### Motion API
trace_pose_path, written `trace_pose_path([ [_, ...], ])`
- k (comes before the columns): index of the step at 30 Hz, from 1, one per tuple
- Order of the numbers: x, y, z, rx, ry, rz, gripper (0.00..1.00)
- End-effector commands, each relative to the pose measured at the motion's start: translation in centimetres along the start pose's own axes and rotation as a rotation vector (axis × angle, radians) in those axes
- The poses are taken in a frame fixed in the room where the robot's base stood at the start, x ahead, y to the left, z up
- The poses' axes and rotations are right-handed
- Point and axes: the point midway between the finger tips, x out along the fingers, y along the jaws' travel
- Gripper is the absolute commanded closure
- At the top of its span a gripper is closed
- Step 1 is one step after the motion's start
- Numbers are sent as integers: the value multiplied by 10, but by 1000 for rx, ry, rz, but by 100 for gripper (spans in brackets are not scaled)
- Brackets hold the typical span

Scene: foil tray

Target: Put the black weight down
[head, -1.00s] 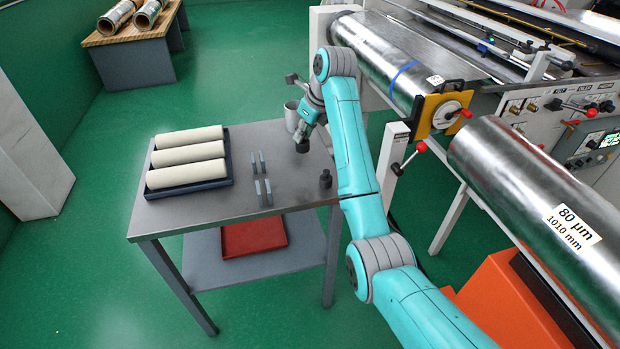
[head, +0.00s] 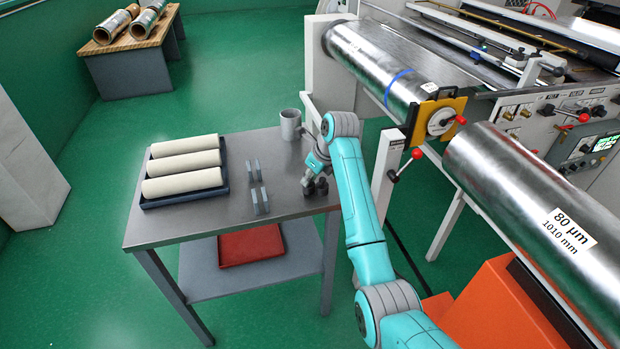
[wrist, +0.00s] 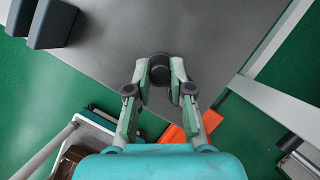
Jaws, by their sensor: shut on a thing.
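The black weight (wrist: 160,76) is small and round and sits between the fingertips of my gripper (wrist: 161,68) in the wrist view. The fingers are shut on its sides. In the head view my gripper (head: 314,184) points down at the right part of the grey metal table (head: 225,221), low over the top. Two small dark shapes show side by side at its fingertips there, and I cannot tell them fully apart. I cannot tell whether the held weight touches the table.
A grey mug (head: 290,124) stands at the table's back edge. Grey upright holders (head: 260,200) stand left of my gripper. A dark tray (head: 226,186) with cream rolls lies at the left. A red tray (head: 250,246) is on the lower shelf. The machine (head: 385,165) stands close on the right.

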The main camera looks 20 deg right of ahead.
Motion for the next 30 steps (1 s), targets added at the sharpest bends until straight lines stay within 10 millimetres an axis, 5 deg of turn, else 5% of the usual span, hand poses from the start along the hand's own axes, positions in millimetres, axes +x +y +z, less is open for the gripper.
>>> trace_pose_path([
  [12, 6, 0, -3, -1, 0, 0, 100],
  [13, 6, 0, -3, 0, 0, 0, 71],
  [15, 6, 0, -3, 0, 0, 0, 54],
  [30, -10, -1, -1, -1, -2, -2, 54],
])
